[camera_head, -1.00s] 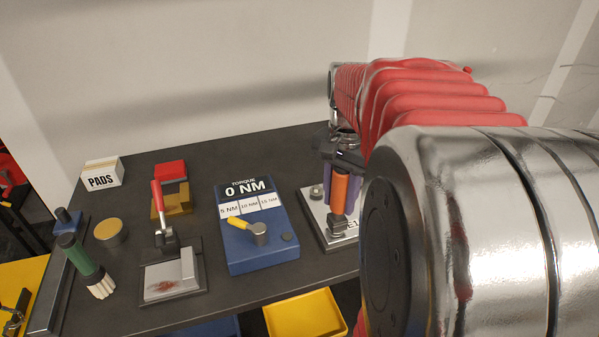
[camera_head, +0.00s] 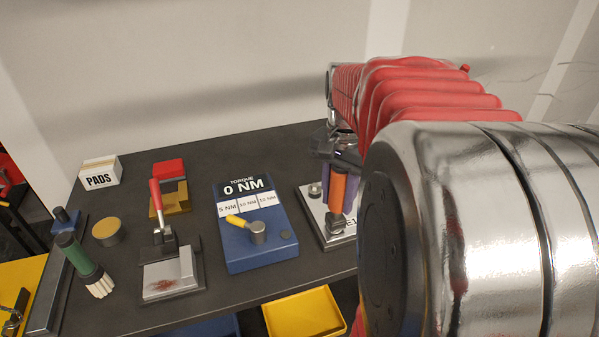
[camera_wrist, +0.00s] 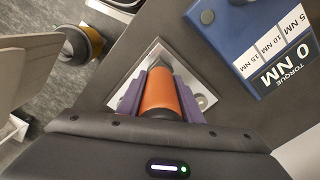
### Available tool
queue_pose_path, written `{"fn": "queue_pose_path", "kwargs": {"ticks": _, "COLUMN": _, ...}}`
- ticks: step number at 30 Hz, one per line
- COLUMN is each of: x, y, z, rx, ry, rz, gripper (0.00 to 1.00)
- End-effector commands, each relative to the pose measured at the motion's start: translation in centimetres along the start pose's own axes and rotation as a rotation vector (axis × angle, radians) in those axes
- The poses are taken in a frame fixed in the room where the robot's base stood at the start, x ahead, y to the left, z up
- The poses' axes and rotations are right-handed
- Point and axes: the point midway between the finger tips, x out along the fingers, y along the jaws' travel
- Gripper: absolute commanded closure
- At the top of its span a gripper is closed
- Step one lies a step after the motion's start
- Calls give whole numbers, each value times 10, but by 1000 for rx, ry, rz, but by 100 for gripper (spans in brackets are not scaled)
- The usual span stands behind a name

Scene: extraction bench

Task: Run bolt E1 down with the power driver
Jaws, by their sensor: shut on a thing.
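The power driver, with an orange body (camera_head: 338,187) and a dark lower end, stands upright over the light metal E1 plate (camera_head: 309,208). My gripper (camera_wrist: 158,92) is shut on the driver, with its purple fingers on either side of the orange body. In the wrist view the orange driver body (camera_wrist: 158,92) lies between the fingers, above the plate (camera_wrist: 152,52). The driver's lower end hides what is beneath it, so I cannot see bolt E1 or tell whether the driver touches it. A small round metal part shows on the plate beside the driver.
A blue torque unit (camera_head: 262,252) reading 0 NM, with a yellow lever, stands left of the plate. Further left are a clamp with a red handle (camera_head: 157,200), a green-handled brush (camera_head: 77,252) and a PADS box (camera_head: 99,175). A yellow tray (camera_head: 305,312) is below the bench's front edge.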

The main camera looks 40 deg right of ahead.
Motion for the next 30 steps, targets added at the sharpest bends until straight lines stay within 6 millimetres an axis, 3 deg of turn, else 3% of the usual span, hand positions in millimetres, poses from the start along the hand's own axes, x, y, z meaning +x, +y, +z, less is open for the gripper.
{"fn": "queue_pose_path", "kwargs": {"ticks": 10, "x": -1, "y": 0, "z": 0, "rx": 0, "ry": 2, "rz": -1, "gripper": 90}}
{"fn": "queue_pose_path", "kwargs": {"ticks": 30, "x": -23, "y": 0, "z": 0, "rx": 0, "ry": 2, "rz": -1, "gripper": 90}}
